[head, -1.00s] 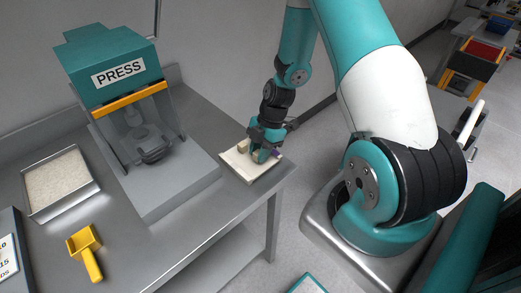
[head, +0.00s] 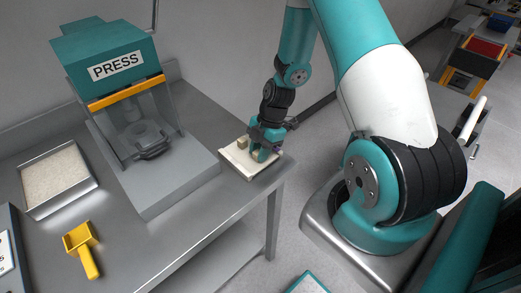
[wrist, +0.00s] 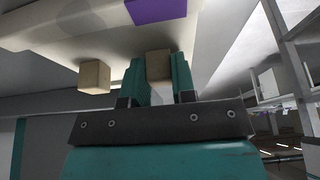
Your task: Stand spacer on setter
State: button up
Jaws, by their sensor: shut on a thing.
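The setter is a flat cream plate (head: 238,166) at the right corner of the steel bench in the head view. It fills the upper left of the wrist view (wrist: 45,28). My gripper (head: 260,157) is over the setter, fingers pointing down. In the wrist view its teal fingers (wrist: 158,82) are shut on a tan block-shaped spacer (wrist: 158,63). The held spacer is mostly hidden in the head view; whether it touches the setter I cannot tell. A second tan spacer (wrist: 95,76) stands on the setter beside the gripper, also in the head view (head: 242,143).
The press (head: 130,120) stands left of the setter. A tray of pale powder (head: 58,180) and a yellow scoop (head: 82,246) lie further left. The bench between press and setter is clear.

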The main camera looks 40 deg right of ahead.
jog(key=o, duration=1)
jog(key=b+v, duration=0.2)
jog(key=v, duration=1.5)
jog(key=shift+d+r, duration=0.1)
jog(key=shift+r, duration=0.1)
